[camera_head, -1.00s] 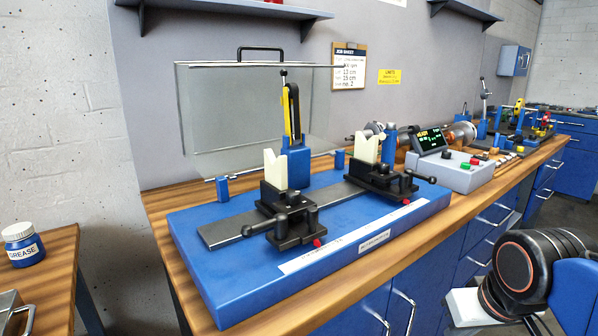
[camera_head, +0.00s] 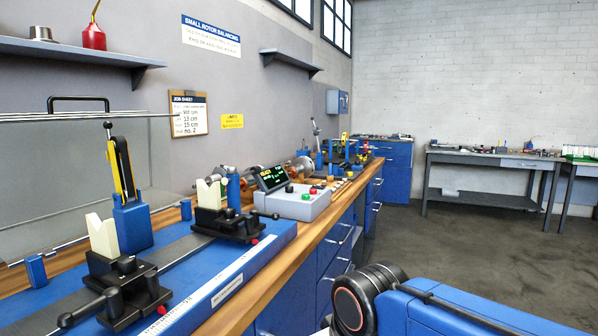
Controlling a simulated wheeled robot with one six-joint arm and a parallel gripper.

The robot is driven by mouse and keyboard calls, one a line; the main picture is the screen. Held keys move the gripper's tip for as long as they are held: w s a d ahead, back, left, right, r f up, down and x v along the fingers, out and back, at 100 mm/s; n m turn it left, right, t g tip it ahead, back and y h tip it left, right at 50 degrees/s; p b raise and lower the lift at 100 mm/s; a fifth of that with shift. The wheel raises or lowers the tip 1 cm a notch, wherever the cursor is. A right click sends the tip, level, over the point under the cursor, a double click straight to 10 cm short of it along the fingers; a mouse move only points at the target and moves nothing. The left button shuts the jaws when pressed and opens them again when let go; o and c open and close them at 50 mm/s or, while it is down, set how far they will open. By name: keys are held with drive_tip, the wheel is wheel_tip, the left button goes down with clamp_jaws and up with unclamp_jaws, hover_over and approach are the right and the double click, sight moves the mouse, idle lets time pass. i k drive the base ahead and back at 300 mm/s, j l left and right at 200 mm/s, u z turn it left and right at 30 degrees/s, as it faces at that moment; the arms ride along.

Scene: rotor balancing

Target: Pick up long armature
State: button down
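Copper-and-steel armatures (camera_head: 286,174) lie on the wooden bench behind the control box, partly hidden by it. They overlap and are small here, so I cannot tell which one is the long armature. The balancing stand (camera_head: 232,284) has a blue base with two black sliding carriages, each bearing a cream V-shaped support. The near support (camera_head: 103,236) and the far support (camera_head: 211,192) hold no armature. Part of my blue and black arm shows at the bottom right; my gripper is outside the picture.
A grey control box (camera_head: 300,203) with a lit display stands on the wooden bench beyond the stand. A clear guard (camera_head: 50,180) stands behind the stand at left. A grey table (camera_head: 490,172) is at the far wall. The floor (camera_head: 450,245) at right is open.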

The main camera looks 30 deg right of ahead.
sight(297, 170)
drive_tip(key=i+l+u, duration=0.25)
drive_tip(key=l, duration=0.7)
drive_tip(key=l+u, duration=0.2)
drive_tip(key=l, duration=0.75)
